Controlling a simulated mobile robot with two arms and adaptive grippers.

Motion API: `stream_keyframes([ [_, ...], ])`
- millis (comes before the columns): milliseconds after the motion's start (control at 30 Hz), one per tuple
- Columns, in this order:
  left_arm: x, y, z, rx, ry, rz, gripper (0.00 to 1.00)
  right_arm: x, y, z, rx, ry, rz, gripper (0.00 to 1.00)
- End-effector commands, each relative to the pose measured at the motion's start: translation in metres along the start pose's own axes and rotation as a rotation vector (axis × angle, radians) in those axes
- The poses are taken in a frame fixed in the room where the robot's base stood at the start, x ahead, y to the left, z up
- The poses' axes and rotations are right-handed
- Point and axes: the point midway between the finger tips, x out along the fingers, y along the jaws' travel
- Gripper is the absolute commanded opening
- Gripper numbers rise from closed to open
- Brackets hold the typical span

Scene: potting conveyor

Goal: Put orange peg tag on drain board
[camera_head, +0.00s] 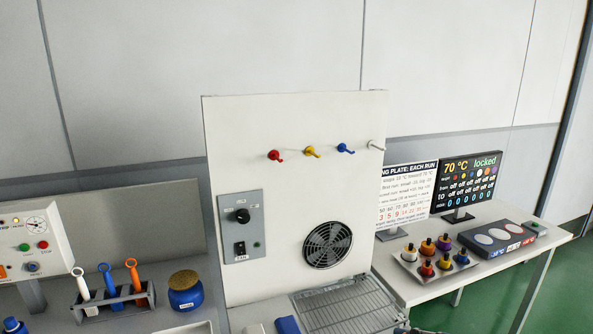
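An orange-handled piece (134,275) with a ring-shaped top stands tilted in a grey rack (112,304) at the lower left, beside a blue one (107,279) and a white one (82,284). I cannot tell if this orange piece is the peg tag; no label on it is readable. A ribbed metal board (345,306) lies at the bottom centre below the white panel and looks like the drain board. It appears bare, and its near edge is cut off by the frame. Neither of my grippers shows clearly.
The white panel (290,120) carries red, yellow, blue and white hooks and a fan grille (328,245). A blue jar (185,291) stands right of the rack. A blue block (287,326) lies left of the board. Right are a tray (414,266) of coloured knobs and screens.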

Motion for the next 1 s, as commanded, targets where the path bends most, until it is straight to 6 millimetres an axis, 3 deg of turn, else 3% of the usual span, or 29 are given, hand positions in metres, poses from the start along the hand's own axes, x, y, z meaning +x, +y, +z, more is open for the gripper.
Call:
stream_keyframes([
  [33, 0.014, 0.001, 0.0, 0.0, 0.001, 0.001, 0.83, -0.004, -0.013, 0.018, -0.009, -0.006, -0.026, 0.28],
  [200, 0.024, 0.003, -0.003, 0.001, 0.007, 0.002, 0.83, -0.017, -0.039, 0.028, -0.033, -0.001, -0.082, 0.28],
  [600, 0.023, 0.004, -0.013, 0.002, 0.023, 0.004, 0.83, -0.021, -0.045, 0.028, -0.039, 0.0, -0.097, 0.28],
  [767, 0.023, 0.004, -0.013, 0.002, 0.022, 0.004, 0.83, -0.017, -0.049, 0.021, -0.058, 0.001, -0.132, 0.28],
  [1000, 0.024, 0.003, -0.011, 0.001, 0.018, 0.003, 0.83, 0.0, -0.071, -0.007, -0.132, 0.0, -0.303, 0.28],
])
